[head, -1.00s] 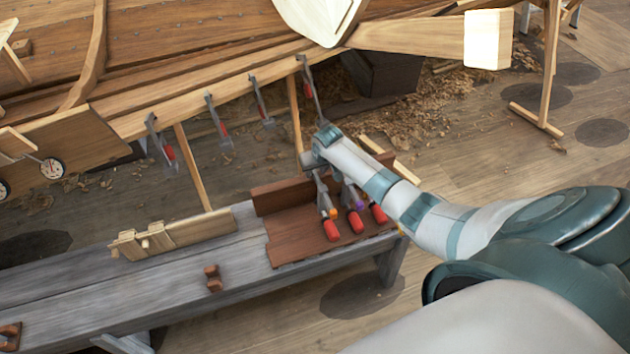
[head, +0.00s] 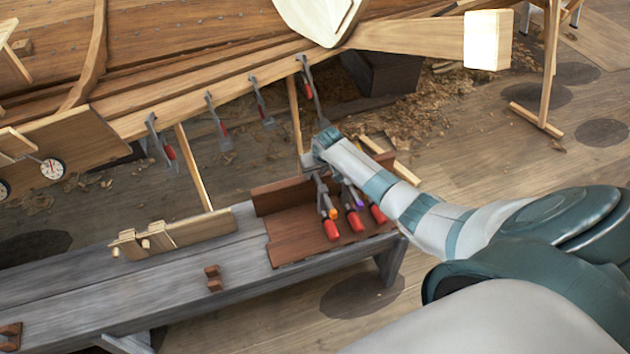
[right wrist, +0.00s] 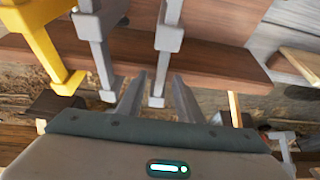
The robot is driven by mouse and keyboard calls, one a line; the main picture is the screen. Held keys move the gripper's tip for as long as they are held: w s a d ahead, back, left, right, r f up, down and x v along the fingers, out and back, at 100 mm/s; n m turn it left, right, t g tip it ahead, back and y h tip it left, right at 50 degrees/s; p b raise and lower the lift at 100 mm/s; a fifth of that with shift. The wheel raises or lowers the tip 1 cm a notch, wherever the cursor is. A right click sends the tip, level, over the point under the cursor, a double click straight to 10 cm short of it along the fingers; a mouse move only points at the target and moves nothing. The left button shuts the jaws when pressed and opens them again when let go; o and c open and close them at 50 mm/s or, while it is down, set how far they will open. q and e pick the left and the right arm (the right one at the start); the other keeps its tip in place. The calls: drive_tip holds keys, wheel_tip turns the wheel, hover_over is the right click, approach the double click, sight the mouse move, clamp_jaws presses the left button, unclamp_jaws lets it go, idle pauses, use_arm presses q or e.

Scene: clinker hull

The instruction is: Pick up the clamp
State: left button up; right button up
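Several clamps with red handles lie in a brown wooden rack (head: 285,240) on the grey bench. One clamp has an orange collar (head: 332,213), and another beside it has a purple collar (head: 358,201). My right gripper (head: 317,170) is at the rack's far side, over the clamps' jaw ends, partly hidden by my wrist. In the right wrist view its two fingers (right wrist: 157,98) are apart, with the jaw end of a grey clamp (right wrist: 168,40) appearing between them; contact cannot be told. Another grey clamp (right wrist: 92,28) and a yellow clamp (right wrist: 40,40) are to the left.
More clamps (head: 218,122) hang along the hull's lower plank (head: 190,98) behind the bench. A light wooden jig (head: 172,234) and a small brown block (head: 213,278) are on the bench (head: 110,290). A thin wooden prop (head: 193,167) stands left of the rack.

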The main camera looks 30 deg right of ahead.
clamp_jaws()
idle(1.3)
drive_tip(key=shift+w+d+r, duration=0.1)
